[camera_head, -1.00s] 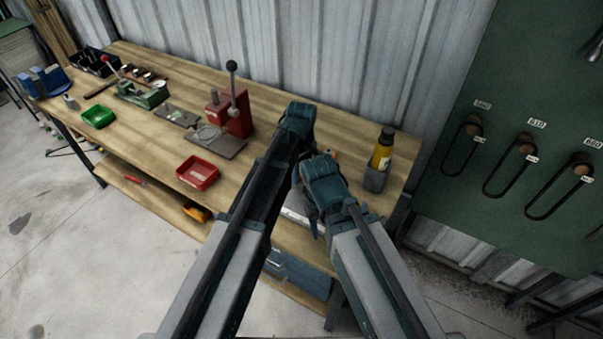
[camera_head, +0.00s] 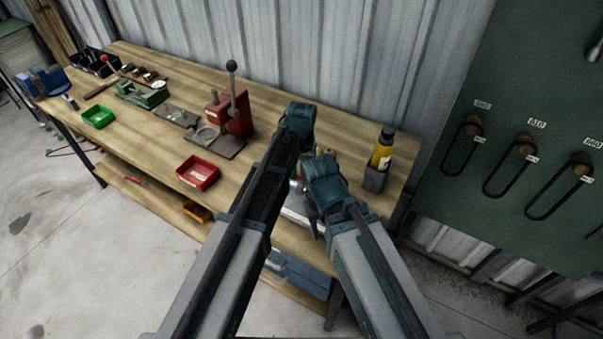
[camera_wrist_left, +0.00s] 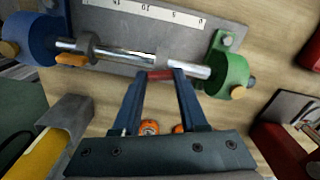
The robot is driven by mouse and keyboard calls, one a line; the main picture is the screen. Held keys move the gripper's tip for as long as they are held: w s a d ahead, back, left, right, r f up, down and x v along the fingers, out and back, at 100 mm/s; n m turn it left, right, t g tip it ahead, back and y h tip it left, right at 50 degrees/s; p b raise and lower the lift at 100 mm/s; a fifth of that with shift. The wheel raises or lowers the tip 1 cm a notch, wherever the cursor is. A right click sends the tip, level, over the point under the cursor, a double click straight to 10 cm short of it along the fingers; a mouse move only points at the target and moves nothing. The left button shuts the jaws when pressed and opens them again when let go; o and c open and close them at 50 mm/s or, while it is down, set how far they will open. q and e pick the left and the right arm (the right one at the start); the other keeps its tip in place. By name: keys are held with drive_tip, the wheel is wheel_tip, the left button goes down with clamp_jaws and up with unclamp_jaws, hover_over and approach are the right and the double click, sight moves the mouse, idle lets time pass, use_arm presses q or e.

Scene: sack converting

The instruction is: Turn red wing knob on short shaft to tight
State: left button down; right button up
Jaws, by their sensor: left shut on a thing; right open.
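The red wing knob (camera_wrist_left: 160,74) shows in the left wrist view as a small red piece at the silver shaft (camera_wrist_left: 135,58). My left gripper (camera_wrist_left: 158,78) is shut on it, one fingertip on each side, and the fingers hide part of it. The shaft runs between a blue end piece (camera_wrist_left: 32,38) and a green end piece (camera_wrist_left: 228,72). An orange knob (camera_wrist_left: 71,59) sits near the blue end. In the head view my left gripper (camera_head: 297,122) hides its own fingertips. My right gripper (camera_head: 322,190) is open beside it, lower and to the right.
A grey plate with a scale (camera_wrist_left: 150,12) lies behind the shaft. A yellow bottle in a grey holder (camera_head: 375,178) stands at the bench's right end. A red tray (camera_head: 198,172) and a red lever press (camera_head: 230,115) are to the left. Bench space between tray and arms is clear.

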use_arm(q)
drive_tip(key=shift+m, duration=1.6)
drive_tip(key=shift+c, duration=2.2)
unclamp_jaws()
wheel_tip(320, 180, up, 14)
drive_tip(key=p, duration=1.4)
drive_tip(key=shift+f, duration=0.1)
